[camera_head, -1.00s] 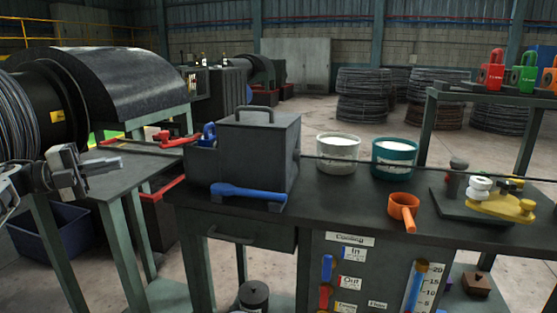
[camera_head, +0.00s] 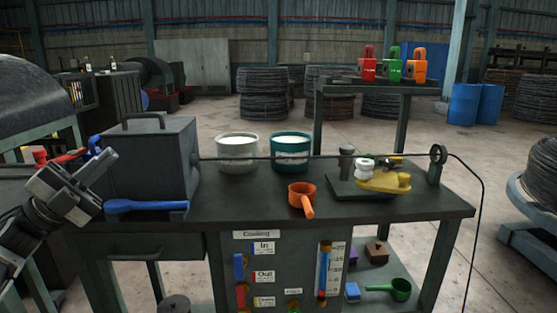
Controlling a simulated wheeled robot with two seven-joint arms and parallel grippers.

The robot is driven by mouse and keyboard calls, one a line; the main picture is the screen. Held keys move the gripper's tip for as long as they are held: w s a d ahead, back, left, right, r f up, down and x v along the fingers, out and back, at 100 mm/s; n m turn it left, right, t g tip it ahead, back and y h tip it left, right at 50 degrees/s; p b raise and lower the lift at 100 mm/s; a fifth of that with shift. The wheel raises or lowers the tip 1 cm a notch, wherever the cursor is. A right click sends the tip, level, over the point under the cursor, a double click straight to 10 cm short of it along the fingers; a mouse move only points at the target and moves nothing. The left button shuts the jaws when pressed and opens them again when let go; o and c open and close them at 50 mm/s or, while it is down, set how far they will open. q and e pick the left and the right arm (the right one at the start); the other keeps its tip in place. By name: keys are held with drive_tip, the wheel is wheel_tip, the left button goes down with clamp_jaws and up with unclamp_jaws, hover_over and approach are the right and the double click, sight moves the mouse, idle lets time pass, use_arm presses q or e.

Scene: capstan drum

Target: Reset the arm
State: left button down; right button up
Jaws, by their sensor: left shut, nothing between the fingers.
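My left gripper (camera_head: 106,160) comes in from the left edge, angled up and to the right. Its fingers are shut and empty, just left of the dark grey box (camera_head: 152,160) on the bench. In the picture the fingertips overlap the box's left edge; I cannot tell whether they touch it. A blue lever (camera_head: 146,206) lies along the box's front foot. Red handles (camera_head: 66,157) and a small blue part (camera_head: 94,143) show behind the gripper, partly hidden. My right gripper is not in view.
The dark bench (camera_head: 250,200) holds a white tub (camera_head: 237,155), a teal tub (camera_head: 291,155), an orange ladle (camera_head: 302,196) and a yellow lever (camera_head: 384,181). A black cable runs across it through a ring (camera_head: 438,154).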

use_arm(q)
drive_tip(key=w+a+n+t+y, duration=0.6)
drive_tip(key=n+t+y, duration=0.3)
drive_tip(key=n+y, duration=0.15)
drive_tip(key=w+a+f+n+g+y, duration=0.3)
drive_tip(key=a+f+n+g+y, duration=0.4)
drive_tip(key=a+f+n+y, duration=0.75)
drive_tip(key=s+d+f+g+h, duration=0.1)
drive_tip(key=s+d+f, duration=0.2)
drive_tip(key=d+f, duration=0.35)
drive_tip(key=s+d+f+m+h, duration=0.1)
drive_tip(key=s+d+f+h, duration=0.1)
drive_tip(key=s+d+f, duration=0.35)
drive_tip(key=s+d+f+g+h, duration=0.1)
drive_tip(key=d+f, duration=0.6)
drive_tip(key=d, duration=0.2)
drive_tip(key=s+d+f+n+g+h, duration=0.1)
drive_tip(key=s+d+f, duration=0.2)
drive_tip(key=s+d, duration=0.5)
drive_tip(key=s+d+f+n+g+h, duration=0.1)
drive_tip(key=s+d+f, duration=0.3)
drive_tip(key=s, duration=1.2)
drive_tip(key=d+h, duration=0.1)
drive_tip(key=d, duration=0.3)
drive_tip(key=shift+s+d+n+g, duration=0.15)
drive_tip(key=shift+d+n+g, duration=0.15)
drive_tip(key=shift+g, duration=0.1)
